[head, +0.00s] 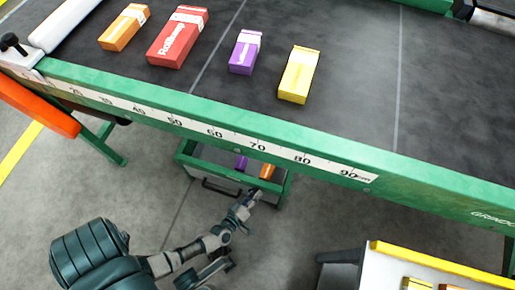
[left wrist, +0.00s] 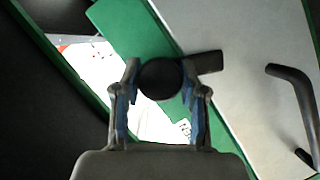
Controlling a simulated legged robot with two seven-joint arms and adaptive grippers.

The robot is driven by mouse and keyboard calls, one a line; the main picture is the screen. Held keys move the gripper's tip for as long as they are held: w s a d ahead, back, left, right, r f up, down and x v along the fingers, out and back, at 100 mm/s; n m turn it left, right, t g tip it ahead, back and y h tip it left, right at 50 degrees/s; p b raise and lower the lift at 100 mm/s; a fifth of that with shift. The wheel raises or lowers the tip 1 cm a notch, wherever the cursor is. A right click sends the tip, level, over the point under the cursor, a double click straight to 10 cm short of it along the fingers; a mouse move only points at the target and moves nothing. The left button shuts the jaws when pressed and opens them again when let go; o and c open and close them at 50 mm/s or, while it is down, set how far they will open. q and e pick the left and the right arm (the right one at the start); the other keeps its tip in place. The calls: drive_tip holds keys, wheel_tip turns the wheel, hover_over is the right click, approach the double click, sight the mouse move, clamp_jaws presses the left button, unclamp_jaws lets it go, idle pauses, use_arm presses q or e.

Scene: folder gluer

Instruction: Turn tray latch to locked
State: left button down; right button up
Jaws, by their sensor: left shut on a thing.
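The tray (head: 282,190) is a green-framed drawer with a grey front, below the conveyor's green rail. Its black bar handle (head: 218,189) also shows at the right of the left wrist view (left wrist: 290,85). The tray latch (left wrist: 160,79) has a round black knob with a short dark arm pointing right, by the green edge in the left wrist view. My left gripper (head: 252,197) is at the tray's right front corner; its fingers are closed around the knob. In the head view the gripper hides the latch. My right gripper is not in view.
The conveyor bed (head: 350,65) carries an orange box (head: 122,30), a red box (head: 177,37), a purple box (head: 244,52) and a yellow box (head: 298,77). Purple and orange boxes lie in the tray.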

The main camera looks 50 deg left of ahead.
use_arm(q)
drive_tip(key=shift+a+f+n+t+b, duration=0.1)
drive_tip(key=shift+f+n+t+b, duration=0.1)
drive_tip(key=shift+n+t+b, duration=0.65)
drive_tip(key=n, duration=0.2)
drive_tip(key=n+b, duration=0.1)
drive_tip(key=shift+w+a+r+t+h, duration=0.1)
drive_tip(key=shift+a+r+t+h, duration=0.05)
drive_tip(key=shift+a+t+h, duration=0.15)
drive_tip(key=shift+d+n+t, duration=0.15)
drive_tip(key=shift+n+t, duration=0.2)
drive_tip(key=shift+n, duration=0.3)
drive_tip(key=c, duration=0.6)
unclamp_jaws()
drive_tip(key=shift+c, duration=0.2)
